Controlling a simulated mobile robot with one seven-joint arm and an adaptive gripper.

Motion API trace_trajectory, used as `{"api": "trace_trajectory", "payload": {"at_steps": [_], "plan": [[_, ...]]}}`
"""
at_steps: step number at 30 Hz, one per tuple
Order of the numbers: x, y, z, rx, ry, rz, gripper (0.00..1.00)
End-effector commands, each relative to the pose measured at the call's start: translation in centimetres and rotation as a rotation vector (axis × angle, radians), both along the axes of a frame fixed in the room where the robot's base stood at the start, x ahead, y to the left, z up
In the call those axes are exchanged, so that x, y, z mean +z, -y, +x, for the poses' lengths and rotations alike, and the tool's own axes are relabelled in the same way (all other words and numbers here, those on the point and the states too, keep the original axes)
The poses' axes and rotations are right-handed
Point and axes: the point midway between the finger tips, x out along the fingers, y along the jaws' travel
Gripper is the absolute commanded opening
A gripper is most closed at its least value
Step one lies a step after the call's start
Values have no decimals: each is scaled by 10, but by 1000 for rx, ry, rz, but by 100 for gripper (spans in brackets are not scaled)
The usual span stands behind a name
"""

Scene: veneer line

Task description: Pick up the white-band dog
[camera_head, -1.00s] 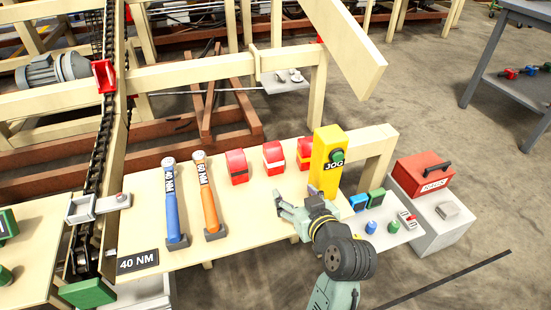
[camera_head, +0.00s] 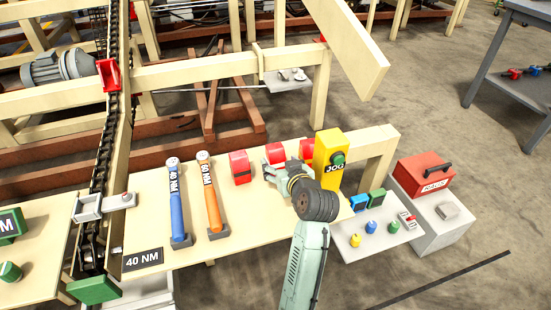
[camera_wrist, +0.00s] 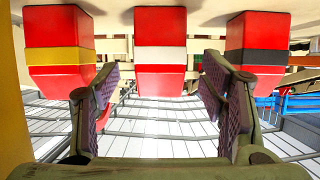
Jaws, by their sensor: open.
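The white-band dog is a red block with a white stripe. In the wrist view the white-band dog (camera_wrist: 160,83) is in the centre, between a yellow-band block (camera_wrist: 58,60) and a black-band block (camera_wrist: 258,40). My gripper (camera_wrist: 160,72) is open, one finger to each side of the white-band dog in the picture, with gaps on both sides. I cannot tell how far the fingertips reach along it. In the head view my gripper (camera_head: 273,165) is in front of the white-band dog (camera_head: 275,150) and hides its lower part.
The black-band block (camera_head: 240,167) is left of my gripper, the yellow-band block (camera_head: 306,149) right, beside the yellow JOG box (camera_head: 328,160). An orange-handled tool (camera_head: 211,198) and a blue-handled tool (camera_head: 176,205) lie left.

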Motion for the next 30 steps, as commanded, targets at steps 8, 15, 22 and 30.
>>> {"api": "trace_trajectory", "payload": {"at_steps": [8, 15, 22, 30], "plan": [[-14, -11, 30, 1, -2, -1, 65], [-15, -11, 31, 0, -1, -1, 65], [-15, -11, 31, 0, -1, 0, 50], [-15, -11, 31, 0, -1, 0, 32]]}}
